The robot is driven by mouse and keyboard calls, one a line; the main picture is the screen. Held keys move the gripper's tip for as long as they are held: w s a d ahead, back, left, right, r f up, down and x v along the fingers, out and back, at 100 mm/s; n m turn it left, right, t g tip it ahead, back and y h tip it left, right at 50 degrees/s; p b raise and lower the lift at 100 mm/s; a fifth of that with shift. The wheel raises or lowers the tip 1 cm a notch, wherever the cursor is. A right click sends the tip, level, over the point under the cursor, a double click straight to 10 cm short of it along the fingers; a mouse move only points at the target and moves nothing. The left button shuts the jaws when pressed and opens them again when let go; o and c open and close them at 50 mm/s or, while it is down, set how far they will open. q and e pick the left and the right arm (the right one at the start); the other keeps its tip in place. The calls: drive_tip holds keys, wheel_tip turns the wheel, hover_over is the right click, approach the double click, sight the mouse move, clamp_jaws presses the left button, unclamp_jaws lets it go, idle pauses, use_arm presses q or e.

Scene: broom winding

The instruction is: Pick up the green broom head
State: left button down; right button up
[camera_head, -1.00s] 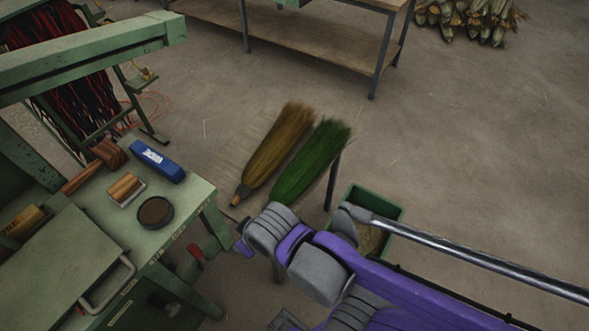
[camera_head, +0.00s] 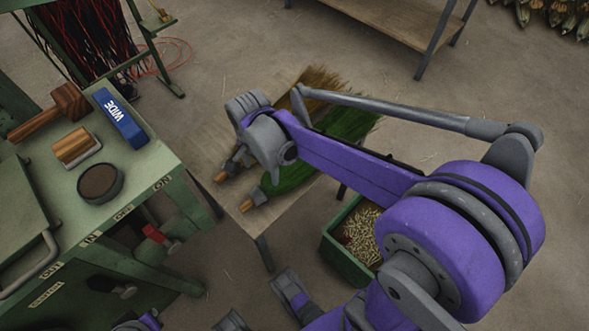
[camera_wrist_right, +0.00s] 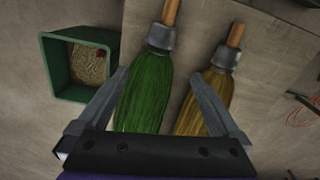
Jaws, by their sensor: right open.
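The green broom head (camera_head: 297,173) lies on a small wooden table beside a yellow-brown broom head (camera_head: 322,80). My right arm covers much of both in the head view. In the right wrist view, the green broom head (camera_wrist_right: 148,92) has a grey collar and a wooden handle stub pointing up the picture. My right gripper (camera_wrist_right: 158,76) is open and empty over the bristles. Green bristles show between its fingers, and the right finger overlaps the yellow-brown broom head (camera_wrist_right: 212,92). Height above the table cannot be told.
A green bin (camera_head: 343,262) with grain stands beside the small table (camera_head: 208,152). A green workbench (camera_head: 150,165) at left holds a blue WIDE block (camera_head: 121,118), a mallet (camera_head: 52,111), a brush (camera_head: 76,147) and a round dish (camera_head: 100,183).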

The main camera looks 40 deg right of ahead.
sight(266, 186)
wheel_tip(266, 186, down, 5)
drive_tip(key=shift+d+b, duration=0.1)
drive_tip(key=shift+b, duration=0.5)
drive_tip(key=f, duration=0.2)
drive_tip(key=f+b, duration=0.2)
drive_tip(key=f, duration=0.1)
drive_tip(key=shift+s+f, duration=0.35)
